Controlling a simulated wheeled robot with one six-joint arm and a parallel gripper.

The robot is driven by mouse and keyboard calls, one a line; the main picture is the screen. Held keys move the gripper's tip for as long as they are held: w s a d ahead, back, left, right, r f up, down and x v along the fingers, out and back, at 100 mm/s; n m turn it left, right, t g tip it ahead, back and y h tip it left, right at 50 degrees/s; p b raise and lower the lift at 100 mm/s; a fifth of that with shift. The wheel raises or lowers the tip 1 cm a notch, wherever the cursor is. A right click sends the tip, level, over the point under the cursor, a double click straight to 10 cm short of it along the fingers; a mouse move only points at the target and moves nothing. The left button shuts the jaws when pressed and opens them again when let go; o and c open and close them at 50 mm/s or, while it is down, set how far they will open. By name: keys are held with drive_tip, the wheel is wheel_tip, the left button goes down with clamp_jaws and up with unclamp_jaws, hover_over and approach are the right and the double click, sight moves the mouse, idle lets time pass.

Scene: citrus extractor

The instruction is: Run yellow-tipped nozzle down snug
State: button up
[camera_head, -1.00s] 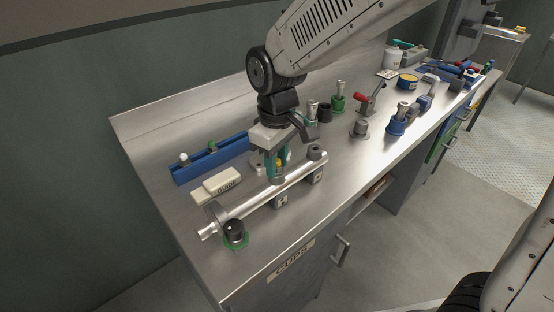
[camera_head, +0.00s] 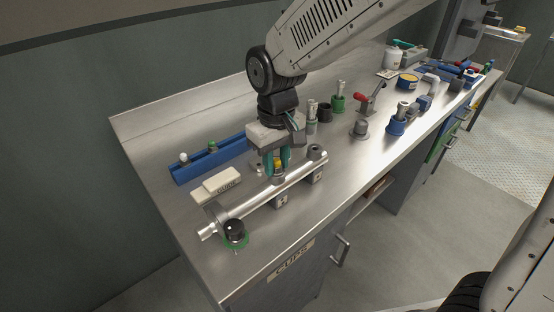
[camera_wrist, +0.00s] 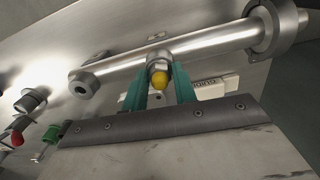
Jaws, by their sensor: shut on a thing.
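The yellow-tipped nozzle (camera_wrist: 158,79) is between the green fingers of my gripper (camera_wrist: 159,90) in the wrist view, its yellow tip facing the camera. It sits at a port on the steel pipe (camera_wrist: 215,40). In the head view my gripper (camera_head: 275,163) points down over the middle of the pipe (camera_head: 245,205), shut on the nozzle, with a bit of yellow (camera_head: 278,164) between the fingers. Whether the nozzle is fully seated in the port cannot be told; the fingers hide much of its sides.
White blocks (camera_head: 222,182) and a blue rail (camera_head: 205,160) lie behind. Several fittings, including a green-based one (camera_head: 339,103), stand to the right.

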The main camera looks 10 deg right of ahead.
drive_tip(key=shift+m, duration=0.9)
drive_tip(key=shift+m, duration=0.9)
drive_tip(key=shift+m, duration=0.8)
drive_tip(key=shift+m, duration=0.9)
